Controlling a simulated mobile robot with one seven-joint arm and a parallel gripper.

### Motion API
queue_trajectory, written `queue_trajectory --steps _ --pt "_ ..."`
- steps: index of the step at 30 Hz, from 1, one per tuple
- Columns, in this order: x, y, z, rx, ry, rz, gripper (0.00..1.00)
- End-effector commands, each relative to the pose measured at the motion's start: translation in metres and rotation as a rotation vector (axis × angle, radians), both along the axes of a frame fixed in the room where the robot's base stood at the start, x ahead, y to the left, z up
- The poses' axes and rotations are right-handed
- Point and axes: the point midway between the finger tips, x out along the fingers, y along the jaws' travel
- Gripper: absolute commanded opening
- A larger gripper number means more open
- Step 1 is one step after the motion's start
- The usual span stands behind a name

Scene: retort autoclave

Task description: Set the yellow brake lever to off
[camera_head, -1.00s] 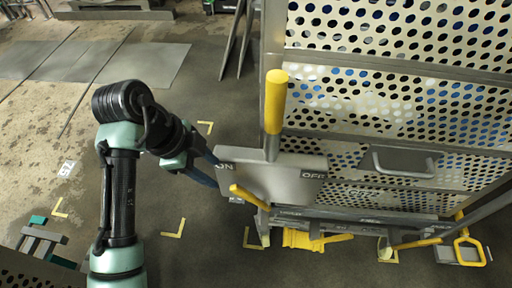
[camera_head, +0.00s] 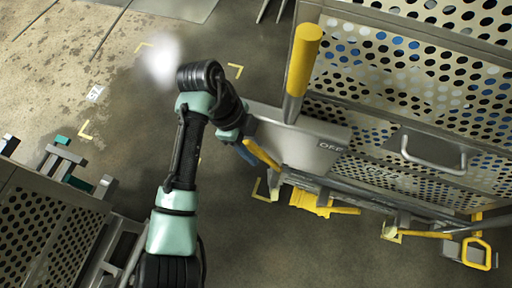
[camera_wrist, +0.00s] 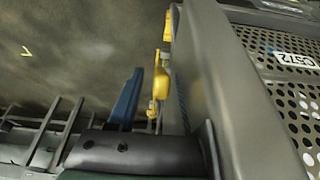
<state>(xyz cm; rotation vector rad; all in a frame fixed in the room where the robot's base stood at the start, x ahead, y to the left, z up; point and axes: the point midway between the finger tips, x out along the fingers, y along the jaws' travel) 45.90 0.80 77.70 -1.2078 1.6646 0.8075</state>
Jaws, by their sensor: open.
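The yellow brake lever (camera_head: 262,155) sits low on the front of a grey plate (camera_head: 310,143) on the perforated cart. It slants up and left, toward the plate's left side. OFF is readable at the plate's right; the ON label is hidden behind my arm. My gripper (camera_head: 247,153) is open at the lever's upper left end. In the wrist view, a blue finger (camera_wrist: 125,100) is left of a yellow lever part (camera_wrist: 161,83), with the grey plate (camera_wrist: 225,80) close on the right. The second finger is mostly hidden, and contact is unclear.
A thick upright yellow handle (camera_head: 303,60) rises above the plate. A yellow part (camera_head: 310,202) sits below it and a yellow loop (camera_head: 478,252) is at lower right. A silver handle (camera_head: 433,153) juts from the cart. Another perforated structure (camera_head: 45,225) stands lower left. Open floor lies between.

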Motion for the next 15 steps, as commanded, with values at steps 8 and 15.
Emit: queue_trajectory --steps 8,15 --pt "-0.0016 -0.0047 -0.0122 0.001 0.000 0.000 0.50" --pt "-0.0015 -0.0046 -0.0120 0.001 0.000 0.001 0.39"
